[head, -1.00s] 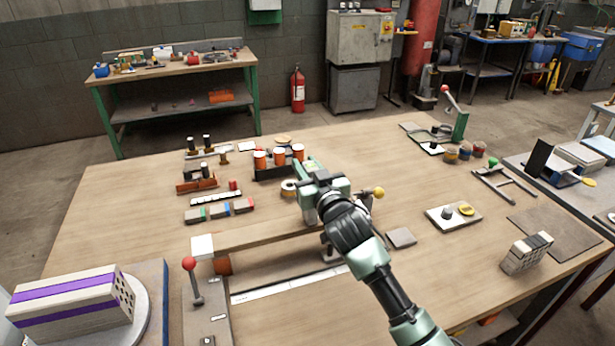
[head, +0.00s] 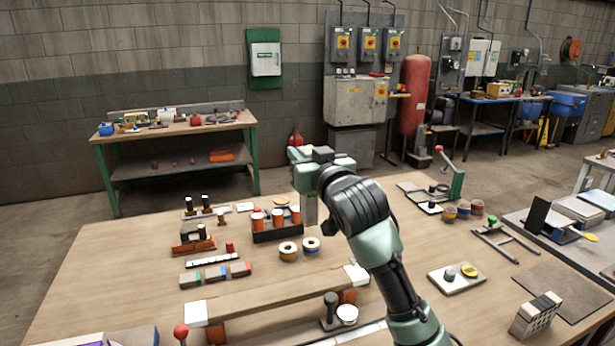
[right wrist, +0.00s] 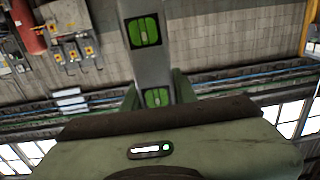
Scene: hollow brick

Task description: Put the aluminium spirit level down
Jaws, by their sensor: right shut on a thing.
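My right gripper (head: 308,172) is raised above the back middle of the workbench (head: 120,262) in the head view. It is shut on the aluminium spirit level. A short grey piece of the level (head: 311,208) shows below the gripper, clear of the bench. In the right wrist view the grey level (right wrist: 147,70) runs up and down the picture between the fingers, with two bright green vial windows. The rest of the level is hidden by the gripper and arm in the head view. My left gripper is not in view.
A wooden plank (head: 265,298) with white end pieces lies on orange supports at the front. Bare wood shows left.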

